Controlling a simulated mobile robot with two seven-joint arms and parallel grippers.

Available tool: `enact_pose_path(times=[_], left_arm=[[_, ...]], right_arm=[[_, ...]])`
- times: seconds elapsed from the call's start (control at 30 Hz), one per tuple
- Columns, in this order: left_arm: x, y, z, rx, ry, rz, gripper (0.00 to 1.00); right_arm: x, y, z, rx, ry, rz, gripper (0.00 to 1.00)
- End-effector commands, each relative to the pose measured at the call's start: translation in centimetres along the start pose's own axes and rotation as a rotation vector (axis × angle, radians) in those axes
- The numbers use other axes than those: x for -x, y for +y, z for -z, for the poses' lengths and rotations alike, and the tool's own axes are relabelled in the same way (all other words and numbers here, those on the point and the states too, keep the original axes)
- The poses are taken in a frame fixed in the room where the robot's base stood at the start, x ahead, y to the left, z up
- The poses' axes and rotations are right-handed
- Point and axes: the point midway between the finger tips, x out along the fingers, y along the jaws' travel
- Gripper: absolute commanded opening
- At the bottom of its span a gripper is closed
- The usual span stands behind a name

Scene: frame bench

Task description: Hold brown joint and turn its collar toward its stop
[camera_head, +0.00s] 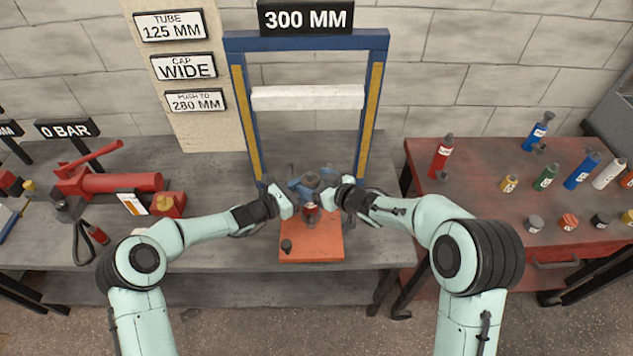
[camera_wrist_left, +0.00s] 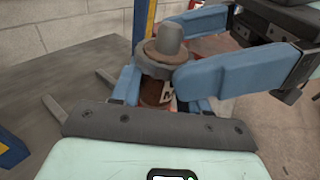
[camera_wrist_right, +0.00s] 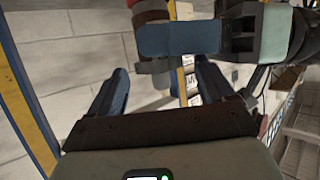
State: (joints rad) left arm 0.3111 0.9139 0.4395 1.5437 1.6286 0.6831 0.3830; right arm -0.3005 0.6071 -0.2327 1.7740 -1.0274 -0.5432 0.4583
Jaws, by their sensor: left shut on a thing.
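The brown joint (camera_wrist_left: 155,92) stands upright with a dark grey collar and a rounded grey top (camera_wrist_left: 168,42). In the head view it (camera_head: 310,212) is over the orange board, small and partly covered by the grippers. My left gripper (camera_wrist_left: 160,98) is shut on the brown body, below the collar. My right gripper (camera_wrist_right: 160,72) is open, with its blue fingers either side of the grey upper part; a gap shows in the right wrist view. In the head view my left gripper (camera_head: 298,200) and right gripper (camera_head: 333,196) meet closely. Whether the board bears the joint is unclear.
An orange board (camera_head: 315,251) lies on the grey bench, with a small dark piece (camera_head: 286,246) on it. A blue frame (camera_head: 238,95) with a white bar (camera_head: 308,97) stands behind. A red pump (camera_head: 120,182) is left; a red table (camera_head: 470,200) with several bottles is right.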

Motion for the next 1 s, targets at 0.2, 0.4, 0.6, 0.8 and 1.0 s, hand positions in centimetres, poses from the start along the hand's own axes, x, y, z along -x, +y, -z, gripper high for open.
enact_pose_path(times=[0.2,0.4,0.6,0.8,1.0], left_arm=[[0.0,0.0,0.0,0.001,0.001,0.001,0.27],[0.0,0.0,0.1,0.001,0.001,0.001,0.27],[0.0,0.0,0.1,0.001,0.001,0.001,0.27],[0.0,-0.1,0.1,0.001,0.001,0.001,0.27],[0.0,-0.1,0.1,0.001,0.001,0.001,0.27]], right_arm=[[0.5,0.1,0.1,-0.001,0.001,-0.002,0.82],[3.7,0.2,0.1,-0.002,0.002,-0.005,0.82],[8.1,0.2,0.1,-0.001,0.003,-0.004,0.82],[11.1,0.1,0.1,0.001,0.002,-0.002,0.82],[12.0,0.0,0.0,0.000,0.001,0.000,0.82]])
